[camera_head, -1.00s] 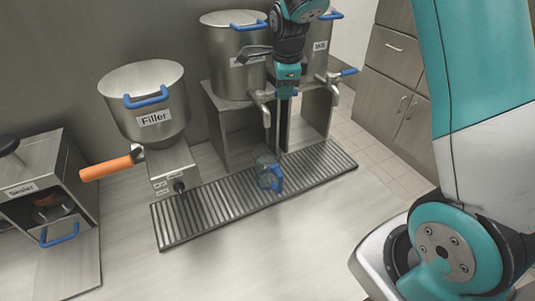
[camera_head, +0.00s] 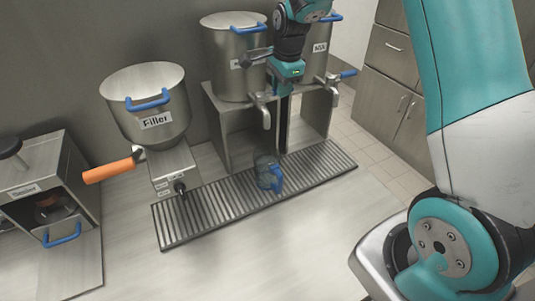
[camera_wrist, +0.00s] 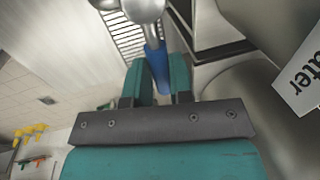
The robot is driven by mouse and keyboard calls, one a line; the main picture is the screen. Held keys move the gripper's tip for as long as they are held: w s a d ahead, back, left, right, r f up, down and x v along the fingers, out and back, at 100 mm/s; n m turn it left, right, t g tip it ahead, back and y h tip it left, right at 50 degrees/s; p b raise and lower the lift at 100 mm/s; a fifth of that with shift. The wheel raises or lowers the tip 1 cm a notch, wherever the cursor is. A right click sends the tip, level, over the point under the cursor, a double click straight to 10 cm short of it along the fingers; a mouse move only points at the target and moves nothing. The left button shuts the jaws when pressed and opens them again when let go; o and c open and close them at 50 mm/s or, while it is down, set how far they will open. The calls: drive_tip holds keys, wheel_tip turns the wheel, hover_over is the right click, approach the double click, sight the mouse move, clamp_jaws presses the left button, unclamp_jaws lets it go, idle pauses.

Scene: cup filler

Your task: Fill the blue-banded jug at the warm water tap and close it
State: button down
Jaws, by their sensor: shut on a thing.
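The blue-banded jug (camera_head: 264,170) is see-through and stands upright on the drain grate, below the spout of the middle tank's tap (camera_head: 264,112). Its blue band or handle faces right. I cannot tell its water level. No stream shows between spout and jug. My gripper (camera_head: 285,88) is above and right of the jug at this tap. In the wrist view, my gripper (camera_wrist: 158,74) is shut on the blue tap handle (camera_wrist: 156,62), with a teal finger on each side. The tank label (camera_wrist: 303,78) shows only "ater".
The drain grate (camera_head: 206,213) runs along the counter front. A Filler hopper (camera_head: 150,105) with an orange handle (camera_head: 108,171) stands left, and a sealer box (camera_head: 30,180) further left. Another tank's tap (camera_head: 336,88) is right of my gripper. The front counter is clear.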

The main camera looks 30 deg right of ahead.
drive_tip(key=shift+w+r+n, duration=0.1)
drive_tip(key=shift+w+n, duration=0.15)
drive_tip(key=shift+n, duration=0.25)
drive_tip(key=c, duration=0.9)
unclamp_jaws()
drive_tip(key=shift+w, duration=0.1)
drive_tip(key=s+r+b, duration=0.1)
drive_tip(key=r, duration=0.4)
drive_tip(key=s+r+b, duration=0.1)
drive_tip(key=r, duration=0.5)
drive_tip(key=s+r+b, duration=0.1)
drive_tip(key=r, duration=0.5)
drive_tip(key=shift+s+d+b, duration=0.15)
drive_tip(key=shift+s+b, duration=0.1)
drive_tip(key=shift+b, duration=0.15)
